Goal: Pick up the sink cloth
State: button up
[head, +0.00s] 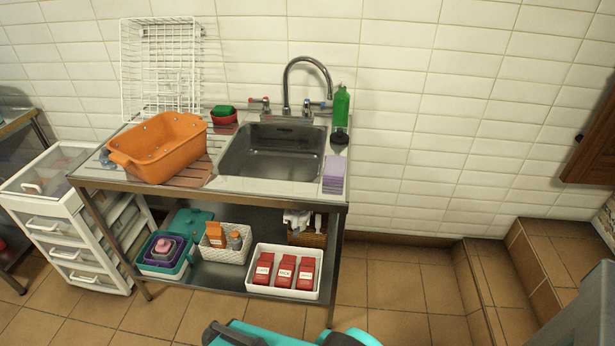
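A lilac, layered, folded-looking piece, which appears to be the sink cloth (334,170), lies on the narrow steel rim to the right of the sink basin (262,164). It is close to the front right corner of the sink unit. A dark round item (340,137) sits just behind it, with a green bottle (341,106) farther back. Teal and dark parts of my own arm show at the bottom edge. My gripper's fingertips are not in view, and nothing of mine touches the cloth.
An orange tub (158,147) stands on the drainboard, with a white wire rack (161,70) behind it. The faucet (287,82) arches over the basin. Shelf bins sit below. Steps (535,272) rise at right; a wooden cabinet (597,145) hangs above.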

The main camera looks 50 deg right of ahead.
aim_at(333, 172)
jog(key=z, duration=0.4)
jog(key=k, duration=0.2)
jog(key=u, duration=2.55)
jog(key=k, duration=1.2)
jog(key=z, duration=0.6)
